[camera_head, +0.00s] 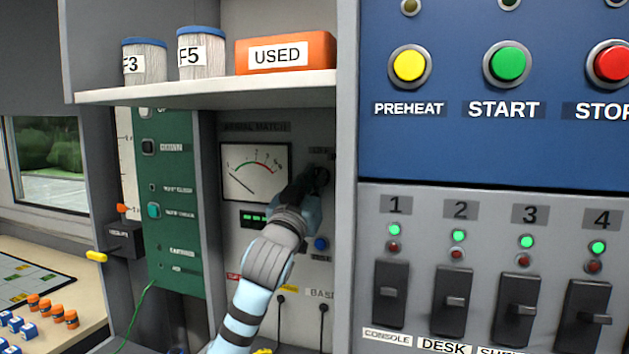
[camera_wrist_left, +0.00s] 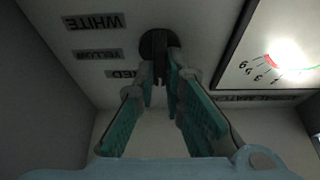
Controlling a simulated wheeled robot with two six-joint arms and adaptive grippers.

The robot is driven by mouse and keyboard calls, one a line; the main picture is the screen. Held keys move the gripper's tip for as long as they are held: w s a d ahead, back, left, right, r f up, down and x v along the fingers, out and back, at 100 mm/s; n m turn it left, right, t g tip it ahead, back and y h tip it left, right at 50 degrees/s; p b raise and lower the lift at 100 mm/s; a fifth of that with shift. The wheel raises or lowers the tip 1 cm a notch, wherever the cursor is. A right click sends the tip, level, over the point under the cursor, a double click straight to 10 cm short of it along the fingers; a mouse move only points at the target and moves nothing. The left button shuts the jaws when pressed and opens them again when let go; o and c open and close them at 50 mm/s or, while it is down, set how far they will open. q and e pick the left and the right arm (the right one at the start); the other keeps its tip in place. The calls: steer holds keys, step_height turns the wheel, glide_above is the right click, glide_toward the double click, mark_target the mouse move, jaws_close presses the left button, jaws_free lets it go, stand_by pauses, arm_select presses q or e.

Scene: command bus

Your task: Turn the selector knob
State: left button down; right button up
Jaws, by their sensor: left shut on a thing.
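The selector knob (camera_wrist_left: 154,42) is a dark round knob with a bar-shaped grip on a pale panel. In the head view the knob (camera_head: 320,176) is mostly hidden behind my gripper. My left gripper (camera_head: 308,186) reaches it from below left. In the left wrist view the fingertips (camera_wrist_left: 160,76) are shut on the knob's bar, one on each side. Labels WHITE, YELLOW and a partly covered RED stand beside the knob in that view, upside down. My right gripper is in neither view.
An analog meter (camera_head: 255,172) sits left of the knob, and a blue button (camera_head: 321,243) below it. A shelf (camera_head: 205,92) with two labelled cans and an orange USED box (camera_head: 285,53) overhangs. A panel wall stands close on the right.

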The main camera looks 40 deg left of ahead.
arm_select(q)
steer(key=shift+m+h+p, duration=1)
steer(key=shift+m+p, duration=0.65)
steer(key=shift+m, duration=0.25)
steer(key=shift+m+h+p, duration=1)
steer(key=shift+m+p, duration=0.7)
steer(key=shift+m, duration=0.2)
steer(key=shift+m+h+p, duration=1)
steer(key=shift+m+p, duration=0.65)
steer(key=shift+m, duration=0.25)
steer(key=c, duration=1.7)
jaws_free()
steer(key=shift+d, duration=0.1)
